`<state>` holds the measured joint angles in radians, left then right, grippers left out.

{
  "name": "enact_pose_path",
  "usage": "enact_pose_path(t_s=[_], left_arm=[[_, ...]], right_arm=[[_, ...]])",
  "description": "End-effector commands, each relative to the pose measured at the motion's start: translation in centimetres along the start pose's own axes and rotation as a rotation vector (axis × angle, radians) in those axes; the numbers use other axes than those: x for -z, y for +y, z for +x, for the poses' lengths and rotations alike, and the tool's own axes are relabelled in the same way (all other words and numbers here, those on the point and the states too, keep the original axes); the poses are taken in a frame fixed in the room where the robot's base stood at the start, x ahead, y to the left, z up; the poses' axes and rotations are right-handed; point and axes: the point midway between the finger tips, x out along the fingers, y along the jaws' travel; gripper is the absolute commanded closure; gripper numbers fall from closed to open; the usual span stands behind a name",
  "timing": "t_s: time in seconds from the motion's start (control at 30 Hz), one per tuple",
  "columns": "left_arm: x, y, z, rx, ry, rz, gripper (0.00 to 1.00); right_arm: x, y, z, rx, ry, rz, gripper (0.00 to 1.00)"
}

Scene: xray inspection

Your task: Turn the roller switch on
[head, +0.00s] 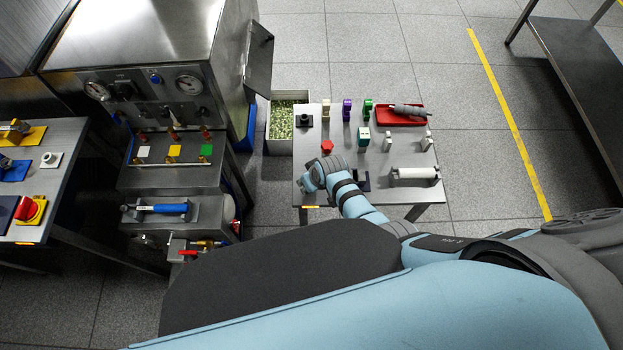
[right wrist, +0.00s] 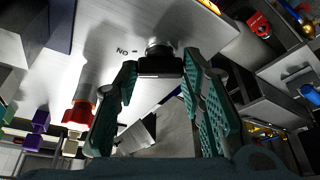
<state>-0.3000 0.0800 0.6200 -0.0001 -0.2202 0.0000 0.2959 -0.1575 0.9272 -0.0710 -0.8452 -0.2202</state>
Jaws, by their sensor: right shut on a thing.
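My right gripper (head: 310,183) is at the front left corner of the small grey table (head: 405,152) in the head view. In the right wrist view its teal-padded fingers (right wrist: 160,72) sit on either side of a dark grey and black knob (right wrist: 160,65), which I take to be the roller switch, and are shut on it. Lettering reading "NO" from this angle is printed on the surface beside the knob. In the head view my gripper hides the switch. Whether it has turned cannot be told. My left gripper is not in view.
A red knob (head: 327,147) stands just behind my right gripper; a purple piece (head: 347,110) and a green one (head: 368,107) stand farther back. A red tray (head: 401,116) lies at the back right, a white cylinder (head: 413,174) at the front right. A steel machine stands left.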

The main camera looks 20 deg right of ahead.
Motion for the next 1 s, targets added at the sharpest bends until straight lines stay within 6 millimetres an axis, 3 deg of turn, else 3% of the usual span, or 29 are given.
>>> enact_pose_path(t_s=[0.47, 0.5, 0.6, 1.0], left_arm=[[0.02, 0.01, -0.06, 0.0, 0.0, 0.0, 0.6], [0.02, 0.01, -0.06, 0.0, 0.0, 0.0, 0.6], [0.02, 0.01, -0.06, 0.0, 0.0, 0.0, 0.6], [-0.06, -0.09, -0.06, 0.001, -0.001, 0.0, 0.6]], right_arm=[[0.0, -0.01, 0.02, -0.006, 0.0, 0.016, 0.91], [-0.01, -0.01, 0.02, -0.006, 0.0, 0.016, 0.59], [0.0, -0.01, 0.02, -0.006, 0.0, 0.016, 0.43], [0.08, -0.02, -0.59, -0.006, 0.002, 0.015, 0.43]])
